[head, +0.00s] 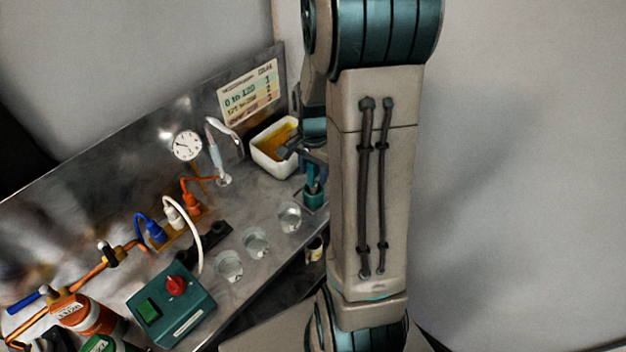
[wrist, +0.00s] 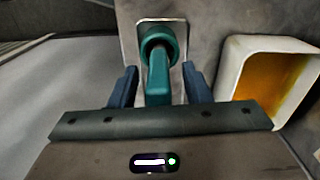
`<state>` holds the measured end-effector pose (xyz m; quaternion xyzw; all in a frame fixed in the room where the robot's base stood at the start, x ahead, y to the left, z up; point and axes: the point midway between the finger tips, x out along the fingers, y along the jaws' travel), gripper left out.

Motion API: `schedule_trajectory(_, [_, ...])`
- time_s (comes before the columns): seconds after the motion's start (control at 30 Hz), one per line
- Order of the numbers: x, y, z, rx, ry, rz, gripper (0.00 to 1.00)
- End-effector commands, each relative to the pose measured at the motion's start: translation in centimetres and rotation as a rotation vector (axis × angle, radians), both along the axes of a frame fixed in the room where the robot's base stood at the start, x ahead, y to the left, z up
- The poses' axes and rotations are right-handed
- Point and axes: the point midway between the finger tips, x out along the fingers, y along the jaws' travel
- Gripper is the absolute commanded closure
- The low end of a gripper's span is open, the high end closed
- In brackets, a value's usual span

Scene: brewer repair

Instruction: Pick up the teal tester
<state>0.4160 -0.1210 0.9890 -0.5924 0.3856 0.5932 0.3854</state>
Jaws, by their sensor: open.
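The teal tester (wrist: 158,50) shows in the wrist view with a round head on a square metal plate (wrist: 181,27) and a stem running toward me. My gripper (wrist: 160,82) is open, with one dark blue finger on each side of the stem. I see gaps between the fingers and the stem. In the head view the tester (head: 314,193) stands at the right end of the metal bench, partly hidden by my arm. My gripper (head: 303,150) is just above it there, mostly hidden behind my arm.
A white bin (wrist: 232,75) with an orange-yellow inside stands right of the tester in the wrist view. In the head view, several glass cups (head: 256,242), a tap (head: 217,150), coloured plugs (head: 192,203) and a teal switch box (head: 170,305) occupy the bench (head: 112,190).

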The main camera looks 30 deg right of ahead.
Motion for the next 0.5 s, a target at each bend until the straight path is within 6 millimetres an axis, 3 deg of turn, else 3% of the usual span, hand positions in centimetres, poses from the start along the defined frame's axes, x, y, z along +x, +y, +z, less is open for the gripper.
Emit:
schedule_trajectory(0.13, [0.0,0.0,-1.3,0.001,0.001,0.0,0.56])
schedule_trajectory(0.4, [0.0,0.0,-1.6,-0.001,-0.001,-0.001,0.56])
schedule_trajectory(0.5, [0.0,0.0,-1.6,-0.001,-0.001,-0.001,0.81])
